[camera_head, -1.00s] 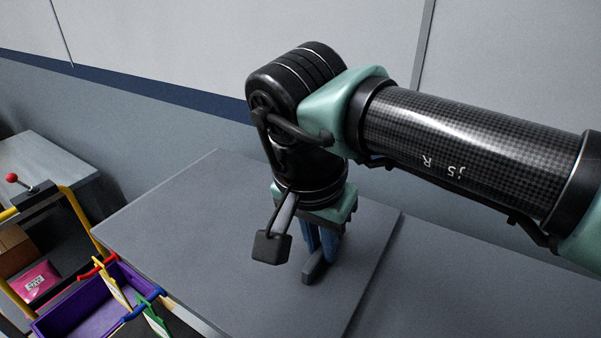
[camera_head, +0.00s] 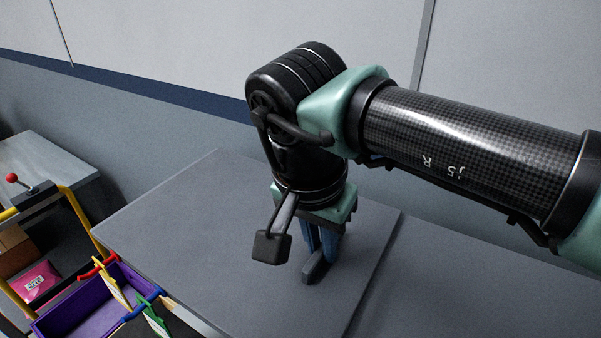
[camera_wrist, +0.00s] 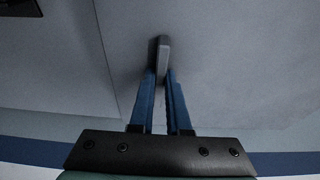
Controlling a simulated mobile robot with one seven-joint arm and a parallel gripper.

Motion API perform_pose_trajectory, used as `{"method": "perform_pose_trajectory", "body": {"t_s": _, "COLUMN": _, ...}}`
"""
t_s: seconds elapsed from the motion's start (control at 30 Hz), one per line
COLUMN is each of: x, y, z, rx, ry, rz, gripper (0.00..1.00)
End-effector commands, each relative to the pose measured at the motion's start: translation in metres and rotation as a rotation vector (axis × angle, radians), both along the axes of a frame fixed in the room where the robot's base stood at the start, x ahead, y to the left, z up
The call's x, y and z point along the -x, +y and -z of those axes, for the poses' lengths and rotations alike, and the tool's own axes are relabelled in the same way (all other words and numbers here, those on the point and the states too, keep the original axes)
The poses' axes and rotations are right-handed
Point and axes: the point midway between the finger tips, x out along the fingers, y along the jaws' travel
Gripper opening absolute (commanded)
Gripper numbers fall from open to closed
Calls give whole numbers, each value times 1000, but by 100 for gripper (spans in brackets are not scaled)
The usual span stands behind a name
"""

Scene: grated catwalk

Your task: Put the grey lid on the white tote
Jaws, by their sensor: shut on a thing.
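My gripper (camera_head: 318,262) points down over the grey worktop, with its blue fingers close together. It is shut on a small dark grey bar-like piece (camera_head: 314,272). In the wrist view, this grey piece (camera_wrist: 161,50) shows between and beyond the fingertips (camera_wrist: 160,75). I cannot tell whether it is the lid's handle, or make out the lid's outline against the similar grey surface. I cannot identify a white tote in either view.
The grey worktop (camera_head: 190,220) is mostly clear, with a seam at its right and a panelled wall behind.

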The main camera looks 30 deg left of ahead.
Motion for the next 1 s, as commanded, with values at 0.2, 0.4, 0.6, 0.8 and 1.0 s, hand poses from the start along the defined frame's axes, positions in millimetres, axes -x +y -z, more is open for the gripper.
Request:
{"method": "perform_pose_trajectory", "body": {"t_s": 0.2, "x": 0, "y": 1, "z": -5, "rx": -3, "ry": -2, "rz": 0, "gripper": 0}}
{"method": "perform_pose_trajectory", "body": {"t_s": 0.4, "x": -1, "y": 1, "z": -15, "rx": -3, "ry": -3, "rz": 0, "gripper": 0}}
{"method": "perform_pose_trajectory", "body": {"t_s": 0.6, "x": -1, "y": 1, "z": -25, "rx": -3, "ry": -3, "rz": 0, "gripper": 0}}
{"method": "perform_pose_trajectory", "body": {"t_s": 0.8, "x": -1, "y": 0, "z": -35, "rx": -2, "ry": -3, "rz": 0, "gripper": 0}}
{"method": "perform_pose_trajectory", "body": {"t_s": 1.0, "x": -1, "y": 0, "z": -44, "rx": -2, "ry": -2, "rz": 0, "gripper": 0}}
